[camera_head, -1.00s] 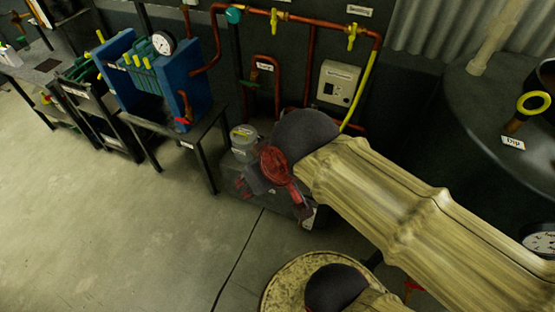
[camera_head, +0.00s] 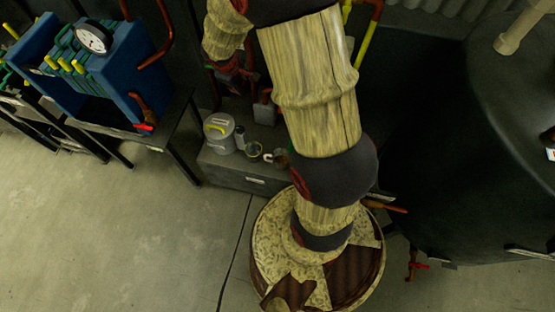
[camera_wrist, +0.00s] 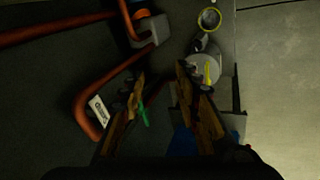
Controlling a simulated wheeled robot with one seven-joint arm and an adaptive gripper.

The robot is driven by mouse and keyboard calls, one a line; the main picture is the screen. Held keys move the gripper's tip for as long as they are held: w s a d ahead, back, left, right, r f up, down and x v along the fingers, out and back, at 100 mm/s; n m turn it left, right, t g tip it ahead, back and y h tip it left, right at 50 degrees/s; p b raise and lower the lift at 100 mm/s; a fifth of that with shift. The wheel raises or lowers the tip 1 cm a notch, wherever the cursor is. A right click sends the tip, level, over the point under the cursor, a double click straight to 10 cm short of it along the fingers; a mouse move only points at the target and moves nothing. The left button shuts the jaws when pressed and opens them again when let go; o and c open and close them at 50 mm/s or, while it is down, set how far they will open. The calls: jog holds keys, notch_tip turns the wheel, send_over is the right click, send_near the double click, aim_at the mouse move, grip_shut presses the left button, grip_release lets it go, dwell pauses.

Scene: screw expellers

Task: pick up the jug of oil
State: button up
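A pale grey lidded container with a yellow handle (camera_head: 219,132) stands upright on the low dark bench, left of my arm. It looks like the oil jug, but I cannot read its label. In the wrist view it (camera_wrist: 205,66) lies just beyond the tip of the right finger, apart from it. My gripper (camera_wrist: 160,78) is open, its two fingers spread with nothing between them.
Small cups (camera_head: 254,152) stand right of the container on the bench (camera_head: 226,172). A blue press (camera_head: 95,65) stands on a table at left; a large dark tank (camera_head: 450,130) fills the right.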

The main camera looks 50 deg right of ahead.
notch_tip(320, 180, down, 11)
jog(key=d+n, duration=0.1)
jog(key=d, duration=0.2)
jog(key=n+g+y+b, duration=0.2)
jog(key=n+y, duration=0.1)
jog(key=n, duration=0.1)
send_near(265, 156)
jog(key=f, duration=0.2)
jog(key=w+f, duration=0.1)
jog(key=f, duration=0.3)
jog(key=shift+w+d, duration=0.15)
jog(key=shift+d, duration=0.2)
notch_tip(265, 156, down, 5)
jog(key=shift+d+f+b, duration=0.1)
jog(key=shift+b, duration=1.15)
jog(key=shift+c, duration=0.8)
grip_shut()
